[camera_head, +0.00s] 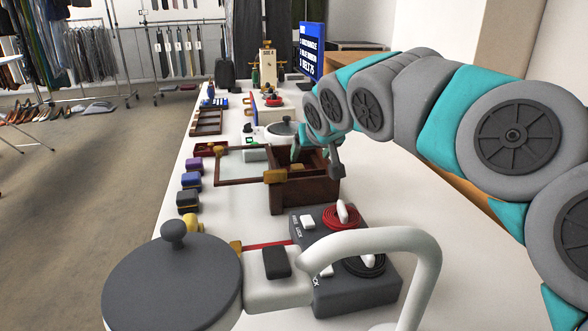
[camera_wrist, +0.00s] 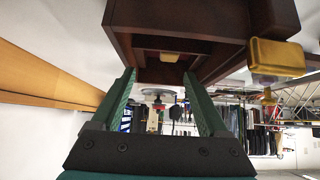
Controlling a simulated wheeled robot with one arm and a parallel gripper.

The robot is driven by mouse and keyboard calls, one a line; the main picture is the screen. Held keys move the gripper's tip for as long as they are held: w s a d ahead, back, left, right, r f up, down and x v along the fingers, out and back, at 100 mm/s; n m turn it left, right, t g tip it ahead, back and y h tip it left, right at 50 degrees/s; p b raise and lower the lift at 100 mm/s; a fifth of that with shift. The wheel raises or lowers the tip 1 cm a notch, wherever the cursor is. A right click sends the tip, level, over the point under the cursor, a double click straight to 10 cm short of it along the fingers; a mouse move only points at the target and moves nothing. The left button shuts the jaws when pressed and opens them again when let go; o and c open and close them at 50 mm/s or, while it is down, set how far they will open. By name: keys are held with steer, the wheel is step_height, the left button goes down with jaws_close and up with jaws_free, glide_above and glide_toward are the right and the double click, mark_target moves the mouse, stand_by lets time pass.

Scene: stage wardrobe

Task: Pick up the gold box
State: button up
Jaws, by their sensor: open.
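A dark brown wooden box (camera_head: 305,192) stands on the white table, with a glass-paned frame (camera_head: 240,165) swung out to its left. Inside its open front I see a small pale gold block (camera_wrist: 170,57) in the wrist view, probably the gold box, partly hidden by the wood. A larger gold piece (camera_head: 275,176) sits at the wooden box's near left corner; it also shows in the wrist view (camera_wrist: 277,57). My gripper (camera_head: 315,155) is over the wooden box. In the wrist view its green fingers (camera_wrist: 165,88) are apart with nothing held between them.
A black device with cables (camera_head: 335,285) and a round grey-lidded item (camera_head: 172,280) stand nearer. Small coloured boxes (camera_head: 190,181) line the table's left edge. A wooden tray (camera_head: 207,122) and a blue screen (camera_head: 312,50) are farther back.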

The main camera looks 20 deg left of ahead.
mark_target(298, 167)
steer(key=shift+s+a+f, duration=0.1)
steer(key=shift+a+f, duration=0.1)
steer(key=shift+a, duration=0.5)
steer(key=shift+a+f, duration=0.25)
steer(key=p+x, duration=0.1)
steer(key=x, duration=0.6)
steer(key=shift+w+a+f, duration=0.1)
steer(key=shift+w, duration=0.1)
steer(key=shift+c, duration=0.2)
jaws_close()
